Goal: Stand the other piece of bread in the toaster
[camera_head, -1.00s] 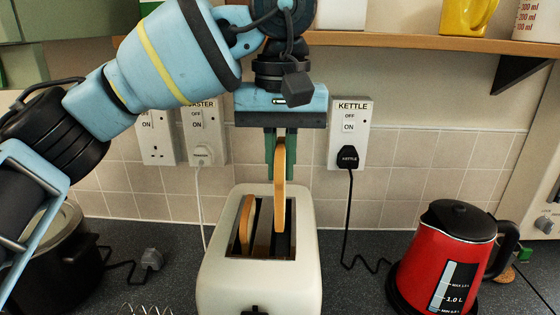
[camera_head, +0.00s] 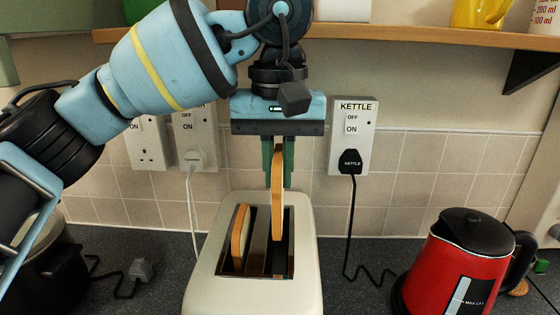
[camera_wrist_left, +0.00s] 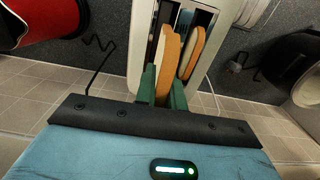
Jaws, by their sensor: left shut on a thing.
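The cream toaster (camera_head: 305,250) stands on the counter with its two slots facing up. One piece of bread (camera_head: 240,238) stands in its left slot in the head view, mostly sunk in. My left gripper (camera_head: 278,168) points down above the toaster's far end, its green fingers shut on the other piece of bread (camera_head: 278,205). That piece is upright and edge-on, its lower end at the right slot; how deep it reaches is hard to tell. In the wrist view the held bread (camera_wrist_left: 168,60) is beside the other bread (camera_wrist_left: 193,48). My right gripper is not in view.
A red kettle (camera_head: 455,262) stands to the right of the toaster and a dark pot (camera_head: 45,270) to the left. Wall sockets with cords (camera_head: 352,135) are behind. A wooden shelf (camera_head: 400,37) runs above. Counter space lies between toaster and kettle.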

